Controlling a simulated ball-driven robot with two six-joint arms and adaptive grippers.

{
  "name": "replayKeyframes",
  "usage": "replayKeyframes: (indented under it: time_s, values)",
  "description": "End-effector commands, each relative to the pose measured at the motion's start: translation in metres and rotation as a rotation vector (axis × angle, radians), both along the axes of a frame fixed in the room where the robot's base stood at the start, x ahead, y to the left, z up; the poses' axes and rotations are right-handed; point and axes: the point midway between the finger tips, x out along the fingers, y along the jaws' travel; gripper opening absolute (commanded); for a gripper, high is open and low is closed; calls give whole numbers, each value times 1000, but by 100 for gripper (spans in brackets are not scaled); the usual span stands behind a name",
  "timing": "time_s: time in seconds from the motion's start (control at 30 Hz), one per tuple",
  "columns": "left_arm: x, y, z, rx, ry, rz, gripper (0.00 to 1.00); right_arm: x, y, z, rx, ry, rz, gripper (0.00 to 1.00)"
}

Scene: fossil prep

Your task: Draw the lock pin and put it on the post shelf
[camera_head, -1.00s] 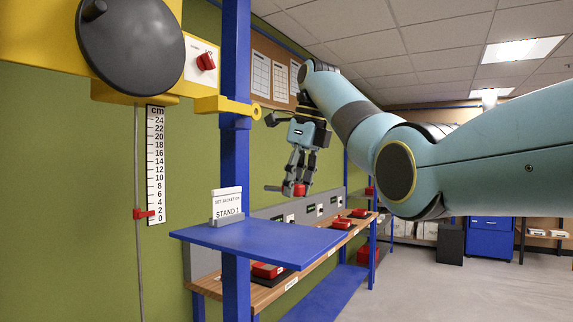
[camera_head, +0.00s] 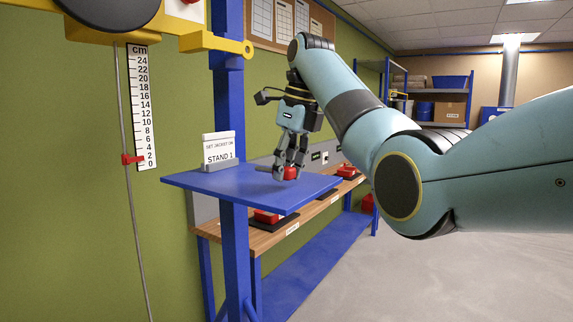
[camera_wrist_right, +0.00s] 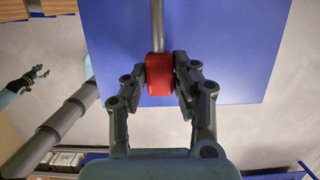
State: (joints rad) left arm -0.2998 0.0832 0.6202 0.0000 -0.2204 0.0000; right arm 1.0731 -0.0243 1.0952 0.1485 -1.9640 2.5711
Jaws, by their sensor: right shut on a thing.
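The lock pin has a red head (camera_head: 291,173) and a thin grey shaft; both also show in the wrist view (camera_wrist_right: 159,74). My right gripper (camera_head: 288,166) is shut on the red head. The shaft lies roughly level and points left in the head view, away from the gripper in the wrist view. The blue post shelf (camera_head: 238,192) is under the pin, which is over its right part. I cannot tell whether the pin touches the shelf. My left gripper (camera_wrist_right: 27,79) shows small at the left of the wrist view; its jaws are unclear.
A "STAND 1" sign (camera_head: 219,150) stands on the shelf by the blue post (camera_head: 230,105). A yellow bracket (camera_head: 215,42) juts from the post above. A wooden bench (camera_head: 270,240) with red items is behind and below. The shelf's front and middle are bare.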

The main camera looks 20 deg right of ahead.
Motion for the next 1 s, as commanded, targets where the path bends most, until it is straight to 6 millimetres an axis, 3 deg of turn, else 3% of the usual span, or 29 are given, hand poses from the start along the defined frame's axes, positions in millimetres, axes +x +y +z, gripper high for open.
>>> replayKeyframes:
  time_s: [1.0]
  values:
    - [0,-4,0,-5,0,1,40,0,0,-17,0,0,0,0]
